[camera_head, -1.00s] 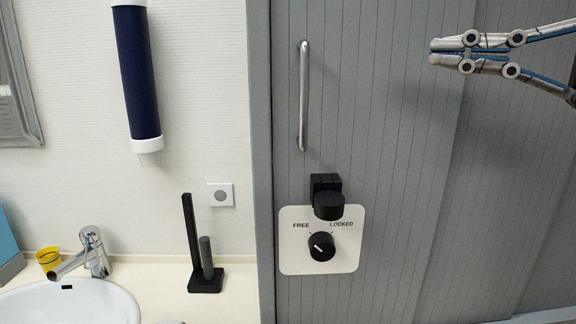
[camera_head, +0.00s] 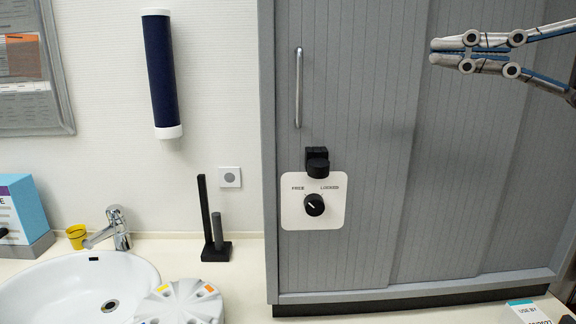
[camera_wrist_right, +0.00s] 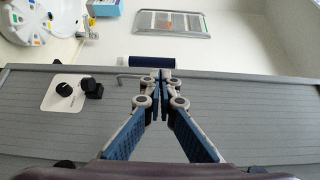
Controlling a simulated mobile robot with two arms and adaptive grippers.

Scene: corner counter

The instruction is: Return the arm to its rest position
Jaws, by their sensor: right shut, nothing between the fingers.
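My right gripper (camera_head: 434,52) is at the upper right of the head view, in front of the grey cabinet (camera_head: 400,150). Its fingers are shut with nothing between them. It is to the right of the metal door handle (camera_head: 298,88) and apart from it in that view. In the right wrist view the closed fingertips (camera_wrist_right: 161,80) point toward the wall side, with the cabinet front below them. My left gripper is not in view.
A dial (camera_head: 314,204) on a white plate marked FREE and LOCKED sits under a black latch (camera_head: 317,162). To the left are a sink (camera_head: 60,285), a round white dispenser (camera_head: 180,305), a black stand (camera_head: 204,215) and a dark blue wall tube (camera_head: 160,70).

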